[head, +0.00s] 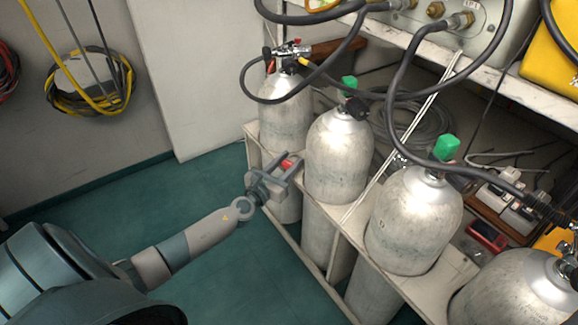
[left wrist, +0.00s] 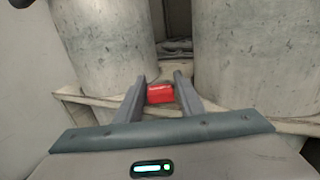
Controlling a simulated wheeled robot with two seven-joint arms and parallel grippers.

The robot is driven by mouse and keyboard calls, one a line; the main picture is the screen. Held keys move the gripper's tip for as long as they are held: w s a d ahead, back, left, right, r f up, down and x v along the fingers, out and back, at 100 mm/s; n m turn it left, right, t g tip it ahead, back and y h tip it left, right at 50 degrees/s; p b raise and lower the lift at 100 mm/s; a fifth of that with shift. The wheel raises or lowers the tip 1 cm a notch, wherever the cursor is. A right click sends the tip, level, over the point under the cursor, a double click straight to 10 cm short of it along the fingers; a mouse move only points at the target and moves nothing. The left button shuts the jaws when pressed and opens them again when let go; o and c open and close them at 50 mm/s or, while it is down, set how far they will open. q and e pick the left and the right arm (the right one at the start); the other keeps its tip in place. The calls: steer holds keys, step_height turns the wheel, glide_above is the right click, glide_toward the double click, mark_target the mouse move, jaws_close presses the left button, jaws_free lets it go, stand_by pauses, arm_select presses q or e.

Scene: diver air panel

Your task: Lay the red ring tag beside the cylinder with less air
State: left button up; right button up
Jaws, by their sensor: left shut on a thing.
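My left gripper (head: 278,168) is shut on the red ring tag (head: 287,163), at the wooden rack's front edge by the two farthest cylinders. In the left wrist view the red tag (left wrist: 160,94) sits between the fingertips (left wrist: 160,84); its ring shape cannot be made out. The pale rack surface lies just below and behind it. Grey cylinders stand in a row: the farthest (head: 285,115), the second (head: 338,155), the third (head: 413,220) and the nearest (head: 515,295). No gauge reading is legible. My right gripper is not in view.
The wooden rack (head: 459,277) holds the cylinders upright. Black hoses (head: 392,85) loop above them from a panel (head: 480,25) on a shelf. A yellow case (head: 552,50) stands at top right. Green floor (head: 225,270) is clear left of the rack.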

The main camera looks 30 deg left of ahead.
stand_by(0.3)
arm_select(q)
steer(key=shift+f, duration=0.2)
steer(key=o, duration=1)
steer(key=shift+r, duration=0.15)
steer(key=shift+s, duration=0.1)
